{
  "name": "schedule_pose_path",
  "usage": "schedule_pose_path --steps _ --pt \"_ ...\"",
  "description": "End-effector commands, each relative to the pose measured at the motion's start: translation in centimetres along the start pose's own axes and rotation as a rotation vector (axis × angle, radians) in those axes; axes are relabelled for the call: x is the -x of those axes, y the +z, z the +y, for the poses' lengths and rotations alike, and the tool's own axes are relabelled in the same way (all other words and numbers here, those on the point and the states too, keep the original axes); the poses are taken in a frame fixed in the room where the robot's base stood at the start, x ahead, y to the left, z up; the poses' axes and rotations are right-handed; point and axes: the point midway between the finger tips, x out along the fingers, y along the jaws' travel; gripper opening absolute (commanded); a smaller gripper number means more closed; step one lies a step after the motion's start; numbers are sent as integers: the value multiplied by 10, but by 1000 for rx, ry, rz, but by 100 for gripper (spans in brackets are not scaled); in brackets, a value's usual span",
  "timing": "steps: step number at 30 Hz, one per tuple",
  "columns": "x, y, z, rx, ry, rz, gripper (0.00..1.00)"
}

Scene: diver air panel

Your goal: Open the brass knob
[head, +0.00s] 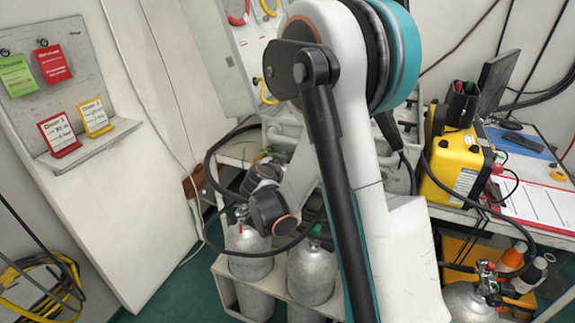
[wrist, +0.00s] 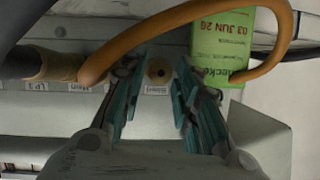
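The brass knob (wrist: 159,71) shows in the wrist view as a small round tan disc with a dark centre, on a pale panel (wrist: 60,105). A small white label with blurred print sits just below it. My gripper (wrist: 158,76) has its teal fingers apart, one on each side of the knob. Gaps show between the knob and both fingers, so it is not gripped. I cannot tell whether the fingertips reach as deep as the knob. In the head view my own arm covers the middle of the scene, and neither knob nor fingertips can be made out.
An orange hose (wrist: 225,8) arches over the knob in the wrist view, close to the fingers. A green dated tag (wrist: 218,45) hangs to the right. In the head view, grey cylinders (head: 310,275) stand below, and a yellow case (head: 455,165) sits on the right-hand bench.

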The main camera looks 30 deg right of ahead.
Motion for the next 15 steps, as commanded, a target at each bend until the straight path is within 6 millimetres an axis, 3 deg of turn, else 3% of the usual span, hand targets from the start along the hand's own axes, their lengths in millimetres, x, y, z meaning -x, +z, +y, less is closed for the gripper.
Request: schedule_pose_path --steps 5,9,15 --pt "0 0 0 0 0 0 29" --pt "0 0 0 0 0 0 2" --pt "0 0 -1 15 7 -1 0"
